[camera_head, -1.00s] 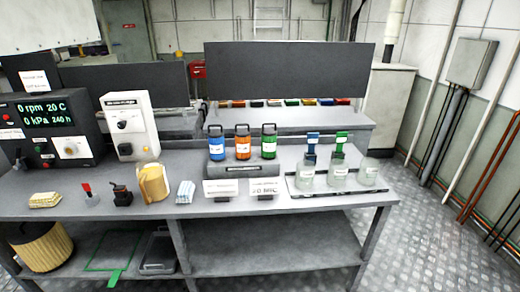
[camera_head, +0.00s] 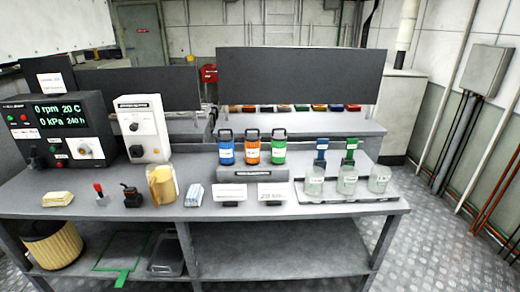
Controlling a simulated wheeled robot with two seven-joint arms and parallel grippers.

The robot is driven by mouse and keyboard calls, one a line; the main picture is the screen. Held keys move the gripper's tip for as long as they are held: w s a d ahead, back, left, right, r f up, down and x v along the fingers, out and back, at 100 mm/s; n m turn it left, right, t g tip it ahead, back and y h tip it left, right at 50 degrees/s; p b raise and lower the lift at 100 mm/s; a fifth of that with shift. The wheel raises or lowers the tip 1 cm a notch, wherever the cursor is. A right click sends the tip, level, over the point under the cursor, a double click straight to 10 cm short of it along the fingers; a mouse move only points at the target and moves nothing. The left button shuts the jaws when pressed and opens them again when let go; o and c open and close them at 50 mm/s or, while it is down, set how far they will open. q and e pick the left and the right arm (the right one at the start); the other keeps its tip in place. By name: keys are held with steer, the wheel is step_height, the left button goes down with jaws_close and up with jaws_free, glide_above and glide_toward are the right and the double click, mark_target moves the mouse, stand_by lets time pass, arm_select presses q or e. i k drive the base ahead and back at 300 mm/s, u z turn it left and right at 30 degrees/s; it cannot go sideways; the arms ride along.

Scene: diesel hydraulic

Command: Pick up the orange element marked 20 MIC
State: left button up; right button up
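An orange element (camera_head: 252,148) with a dark handle on top stands upright in the middle of a row of three. A blue element (camera_head: 226,150) is on its left and a green element (camera_head: 278,149) on its right. All three stand in a grey rack (camera_head: 252,173) on the workbench. Their labels are too small to read. A white card on the bench in front (camera_head: 272,193) seems to carry a number and letters, blurred. Neither of my grippers is in view.
Clear jars (camera_head: 347,181) stand on a tray at right, with blue and green handled items behind. A control box (camera_head: 60,130), a white unit (camera_head: 143,129) and a beige jug (camera_head: 162,185) are at left. The bench's front strip is partly clear.

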mark_target(252, 141)
steer(key=z, duration=1.95)
steer(key=i, duration=1.75)
steer(key=u, duration=1.65)
